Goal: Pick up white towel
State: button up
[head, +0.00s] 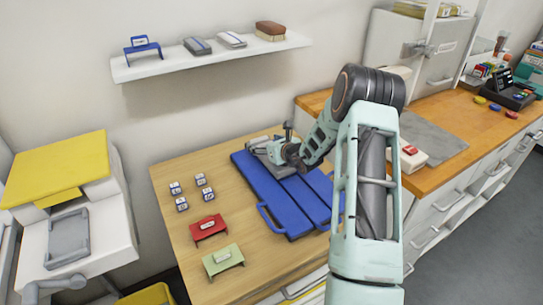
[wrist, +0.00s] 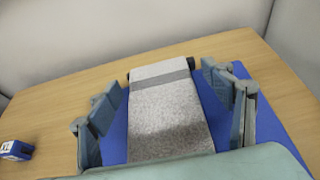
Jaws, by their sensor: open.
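A pale grey-white, speckled folded towel with a darker grey band (wrist: 168,125) lies on a blue board in the wrist view. My gripper (wrist: 163,90) is open, with one finger on each side of the towel and gaps between fingers and cloth. In the head view my gripper (head: 283,147) is low over the far end of the blue boards (head: 272,198), and it mostly hides the towel there. A folded whitish towel with a grey band (head: 231,39) and a greyer one (head: 197,46) lie on the wall shelf.
Small labelled blocks (head: 181,203), a red stand (head: 208,228) and a green stand (head: 223,260) are on the wooden table (head: 165,180) left of the boards. The shelf (head: 215,55) also holds a blue stand and a brown brush (head: 270,30). A wooden counter (head: 440,180) is at right.

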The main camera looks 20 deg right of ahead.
jog(key=shift+w+a+f, duration=0.2)
jog(key=shift+w, duration=0.45)
jog(key=c, duration=1.3)
jog(key=shift+o, duration=0.2)
